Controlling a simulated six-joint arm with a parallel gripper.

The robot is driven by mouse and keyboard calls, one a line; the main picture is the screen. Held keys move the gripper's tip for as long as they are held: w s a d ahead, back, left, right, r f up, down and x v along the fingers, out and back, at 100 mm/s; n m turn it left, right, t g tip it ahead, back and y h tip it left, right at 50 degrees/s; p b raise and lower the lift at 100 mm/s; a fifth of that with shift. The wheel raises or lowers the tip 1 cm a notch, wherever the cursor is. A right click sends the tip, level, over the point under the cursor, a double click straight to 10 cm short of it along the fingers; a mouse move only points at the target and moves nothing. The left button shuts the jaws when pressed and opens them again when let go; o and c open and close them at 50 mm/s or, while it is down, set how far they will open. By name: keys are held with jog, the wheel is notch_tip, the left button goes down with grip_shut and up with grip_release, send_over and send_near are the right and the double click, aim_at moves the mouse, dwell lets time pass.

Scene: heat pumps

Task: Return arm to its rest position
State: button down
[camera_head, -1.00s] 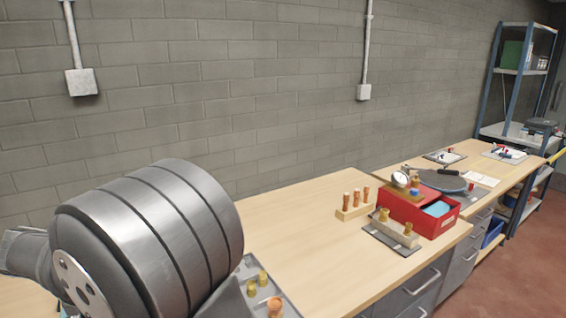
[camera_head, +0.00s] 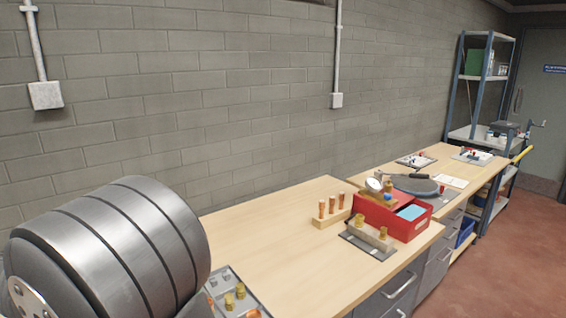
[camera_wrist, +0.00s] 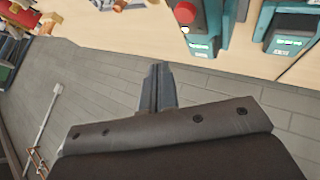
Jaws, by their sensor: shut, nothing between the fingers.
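My gripper (camera_wrist: 157,88) shows in the wrist view, with its two narrow dark fingers together and nothing between them. It points at the grey block wall, clear of the bench and of any object. In the head view only a large grey ribbed part of my arm shows at the lower left; the gripper itself is outside that view.
The wooden bench (camera_head: 285,240) carries a grey tray with brass fittings (camera_head: 238,292), a wooden block with copper pieces (camera_head: 331,211) and a red box (camera_head: 402,218). A shelf rack (camera_head: 480,85) stands far right. Teal devices (camera_wrist: 205,35) show in the wrist view. The bench middle is clear.

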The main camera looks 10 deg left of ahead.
jog(key=shift+f, duration=0.85)
notch_tip(320, 180, up, 2)
jog(key=shift+r, duration=0.15)
notch_tip(320, 180, down, 2)
jog(key=shift+d+f, duration=0.15)
jog(key=d+r+m+g+y, duration=0.2)
jog(key=d+r+m+g, duration=0.1)
jog(key=m, duration=0.5)
jog(key=d+r+m+g+y, duration=0.2)
jog(key=d+r+m+g, duration=0.2)
jog(key=r+m, duration=0.4)
jog(key=shift+s+r+m+g+y, duration=0.2)
jog(key=shift+s+m+g+y, duration=0.2)
jog(key=shift+m+g, duration=0.1)
